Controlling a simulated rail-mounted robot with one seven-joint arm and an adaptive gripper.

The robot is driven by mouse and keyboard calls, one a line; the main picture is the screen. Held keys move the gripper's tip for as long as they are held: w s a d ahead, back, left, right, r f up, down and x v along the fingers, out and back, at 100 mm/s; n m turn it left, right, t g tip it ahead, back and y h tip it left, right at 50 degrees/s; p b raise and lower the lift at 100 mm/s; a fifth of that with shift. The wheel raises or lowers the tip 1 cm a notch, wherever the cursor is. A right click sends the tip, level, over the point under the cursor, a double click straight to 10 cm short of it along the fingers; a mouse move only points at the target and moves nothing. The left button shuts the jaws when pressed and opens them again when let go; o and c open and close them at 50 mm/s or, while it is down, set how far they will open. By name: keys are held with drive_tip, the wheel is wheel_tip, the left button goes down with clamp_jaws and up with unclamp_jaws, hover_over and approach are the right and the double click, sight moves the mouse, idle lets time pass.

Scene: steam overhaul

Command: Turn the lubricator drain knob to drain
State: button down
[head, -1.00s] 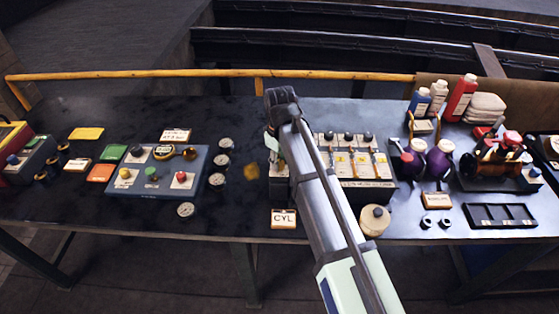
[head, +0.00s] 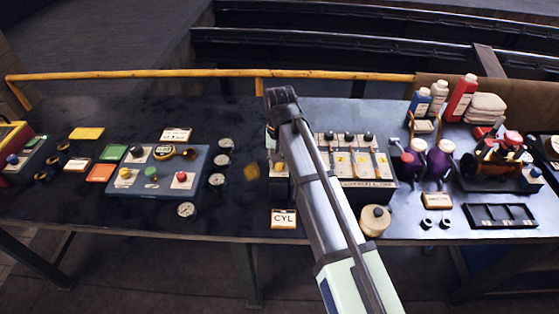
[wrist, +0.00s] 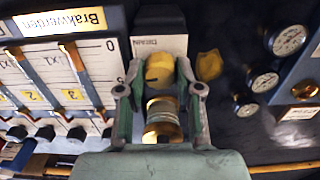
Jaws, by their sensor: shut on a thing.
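The lubricator (head: 372,184) is a dark box with numbered glasses and black-topped valves, and it fills the left of the wrist view (wrist: 113,75). Beside it in the wrist view a brass knob (wrist: 159,71) sits under a white plate (wrist: 158,45) whose lettering seems to read DRAIN. My gripper (wrist: 158,68) has its two green-grey fingers on either side of this knob, shut on it. A brass stem with a wider round end (wrist: 162,125) shows between the fingers, nearer the palm. In the head view my arm hides most of the gripper and the knob.
A yellow piece (wrist: 209,65) lies just right of the fingers. Several round gauges (head: 217,180) stand beside a blue-grey button panel (head: 150,172). A CYL sign (head: 284,218) and a cream round container (head: 374,220) are near the front edge. Purple bottles (head: 438,160) stand right of the lubricator.

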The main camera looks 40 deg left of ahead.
drive_tip(key=shift+m, duration=0.9)
drive_tip(key=c, duration=0.8)
unclamp_jaws()
drive_tip(key=shift+o, duration=0.2)
drive_tip(key=shift+r, duration=0.1)
wheel_tip(320, 180, up, 12)
